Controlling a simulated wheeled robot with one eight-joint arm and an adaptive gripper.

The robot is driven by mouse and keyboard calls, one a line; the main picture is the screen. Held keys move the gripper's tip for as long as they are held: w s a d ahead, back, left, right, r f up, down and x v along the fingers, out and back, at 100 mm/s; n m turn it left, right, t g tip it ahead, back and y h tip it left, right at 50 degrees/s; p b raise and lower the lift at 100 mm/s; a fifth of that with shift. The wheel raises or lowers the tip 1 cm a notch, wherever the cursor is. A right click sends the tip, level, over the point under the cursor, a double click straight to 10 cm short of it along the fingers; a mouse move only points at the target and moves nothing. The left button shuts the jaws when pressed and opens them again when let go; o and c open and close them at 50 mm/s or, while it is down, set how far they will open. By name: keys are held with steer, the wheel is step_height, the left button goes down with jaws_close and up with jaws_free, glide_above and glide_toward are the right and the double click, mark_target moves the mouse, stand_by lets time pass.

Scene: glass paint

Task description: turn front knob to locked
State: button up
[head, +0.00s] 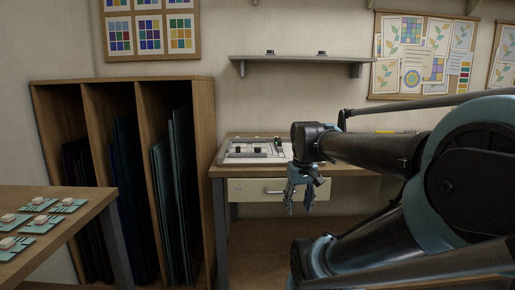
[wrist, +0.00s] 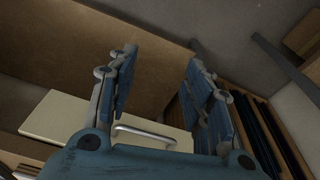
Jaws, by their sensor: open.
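A pale, framed panel (head: 232,157) lies on the desk at the back middle of the head view. Small dark knob-like pieces (head: 257,151) stand on it; which is the front knob, and how it is turned, is too small to tell. My gripper (head: 299,205) hangs fingers down in front of the desk, right of the panel and below the desktop level. In the wrist view my gripper (wrist: 162,58) has its two fingers wide apart with nothing between them. The panel and knobs are not visible in the wrist view.
The desk has a cream drawer (head: 250,189) with a metal handle, also in the wrist view (wrist: 145,132). A wooden rack (head: 208,170) of dark sheets stands left. A table (head: 95,205) with several small tiles is at front left. A wall shelf (head: 290,59) hangs above.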

steer(key=w+a+r+n, duration=0.2)
steer(key=w+r, duration=0.6)
steer(key=r, duration=0.1)
steer(key=w+a+r+n, duration=0.1)
steer(key=w+a+r, duration=0.1)
steer(key=w+r, duration=0.65)
step_height(320, 180, up, 12)
steer(key=f+n+g, duration=0.1)
steer(key=n+g, duration=0.1)
steer(key=n, duration=0.2)
glide_above(258, 149)
steer(key=w, duration=0.2)
steer(key=f, duration=1.6)
steer(key=shift+s+f, duration=0.2)
steer(key=shift+f, duration=0.2)
steer(key=c, duration=1.1)
